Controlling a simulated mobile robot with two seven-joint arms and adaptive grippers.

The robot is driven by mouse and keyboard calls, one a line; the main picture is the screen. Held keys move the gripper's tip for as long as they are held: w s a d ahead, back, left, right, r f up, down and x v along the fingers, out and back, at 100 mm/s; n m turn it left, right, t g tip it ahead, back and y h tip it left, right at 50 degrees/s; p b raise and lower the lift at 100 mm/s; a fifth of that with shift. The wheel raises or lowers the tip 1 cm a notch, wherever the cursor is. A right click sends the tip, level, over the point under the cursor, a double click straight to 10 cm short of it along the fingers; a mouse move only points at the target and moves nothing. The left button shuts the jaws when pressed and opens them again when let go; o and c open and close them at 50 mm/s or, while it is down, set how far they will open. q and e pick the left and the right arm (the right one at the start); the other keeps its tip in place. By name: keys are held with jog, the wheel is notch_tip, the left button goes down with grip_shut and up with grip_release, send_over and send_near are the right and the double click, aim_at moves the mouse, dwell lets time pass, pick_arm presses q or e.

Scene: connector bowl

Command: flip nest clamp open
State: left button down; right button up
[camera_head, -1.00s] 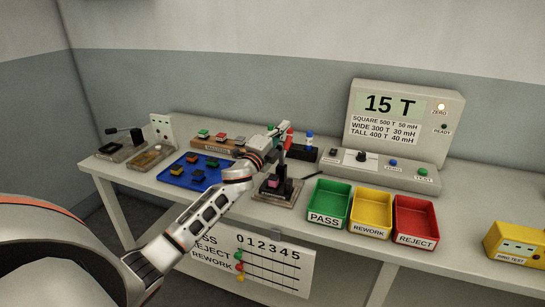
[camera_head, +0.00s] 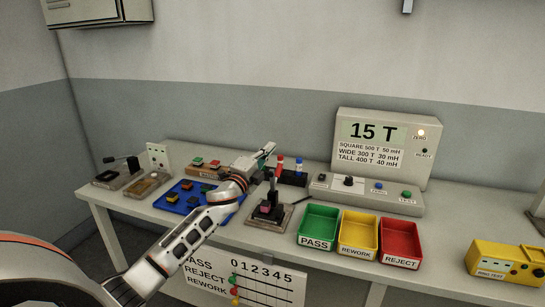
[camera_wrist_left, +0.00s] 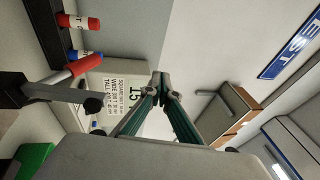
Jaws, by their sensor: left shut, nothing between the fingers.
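The nest clamp (camera_head: 272,190) stands on a small fixture base (camera_head: 251,216) near the front of the bench. Its lever points up with a red grip on top. A dark pinkish part (camera_head: 265,208) sits in the nest below. In the left wrist view the red grip (camera_wrist_left: 86,65) lies left of the fingers, apart from them. My left gripper (camera_head: 268,150) is just left of and above the red grip in the head view. Its fingers (camera_wrist_left: 163,85) are shut with nothing between them. My right gripper is not in view.
The blue tray (camera_head: 160,205) with several connectors lies left of my arm. Green (camera_head: 316,242), yellow (camera_head: 357,248) and red (camera_head: 401,258) bins stand right of the clamp. The tester (camera_head: 381,148) is behind. A second fixture (camera_head: 111,179) is at far left.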

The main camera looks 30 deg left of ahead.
pick_arm(q)
jog(key=s+a+r+p, duration=0.1)
jog(key=s+r, duration=0.4)
jog(key=r, duration=0.2)
jog(key=shift+p, duration=0.3)
jog(key=shift+r, duration=0.1)
jog(key=shift+s, duration=0.1)
